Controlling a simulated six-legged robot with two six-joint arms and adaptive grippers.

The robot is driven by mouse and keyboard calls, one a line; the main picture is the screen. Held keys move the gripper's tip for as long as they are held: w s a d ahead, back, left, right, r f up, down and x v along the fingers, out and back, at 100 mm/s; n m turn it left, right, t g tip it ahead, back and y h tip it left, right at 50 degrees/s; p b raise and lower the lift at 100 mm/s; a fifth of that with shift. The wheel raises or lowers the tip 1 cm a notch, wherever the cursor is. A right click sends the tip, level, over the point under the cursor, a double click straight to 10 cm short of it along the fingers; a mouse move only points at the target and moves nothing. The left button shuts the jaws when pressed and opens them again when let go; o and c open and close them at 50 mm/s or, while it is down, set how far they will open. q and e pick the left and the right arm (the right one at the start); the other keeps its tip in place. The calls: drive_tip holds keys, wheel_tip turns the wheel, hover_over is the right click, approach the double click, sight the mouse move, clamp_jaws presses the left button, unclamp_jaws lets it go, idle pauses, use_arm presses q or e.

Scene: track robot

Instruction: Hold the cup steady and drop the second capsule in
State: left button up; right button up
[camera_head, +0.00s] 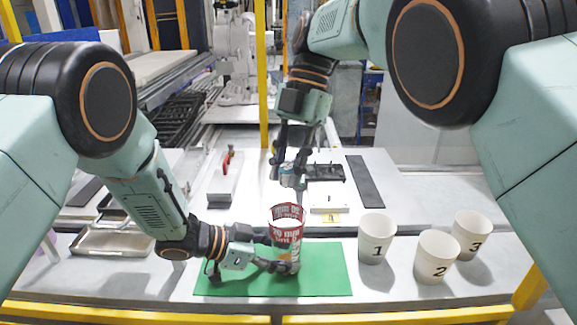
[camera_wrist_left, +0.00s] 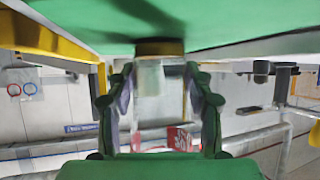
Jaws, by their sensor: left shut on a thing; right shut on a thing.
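A clear cup with red and white print (camera_head: 287,232) stands upright on the green mat (camera_head: 325,272). My left gripper (camera_head: 285,266) is shut on the lower part of this cup from the left. In the left wrist view, upside down, the fingers (camera_wrist_left: 160,95) flank the pale cup (camera_wrist_left: 150,78), and its red print (camera_wrist_left: 180,138) shows between them. My right gripper (camera_head: 290,172) points down above the cup's open rim, apart from it. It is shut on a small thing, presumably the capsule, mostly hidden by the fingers. The cup's inside is not clear.
White paper cups marked 1 (camera_head: 377,245), 2 (camera_head: 436,262) and 3 (camera_head: 472,240) stand right of the mat. A metal tray (camera_head: 112,241) lies at the left. A dark rack (camera_head: 325,172) and a grey block with a red-handled tool (camera_head: 228,160) lie farther back.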

wheel_tip(320, 180, down, 6)
drive_tip(key=shift+f, duration=0.2)
idle(0.7)
idle(0.5)
drive_tip(key=o, duration=1)
drive_tip(key=shift+c, duration=0.2)
idle(1.4)
wheel_tip(320, 180, up, 6)
idle(0.8)
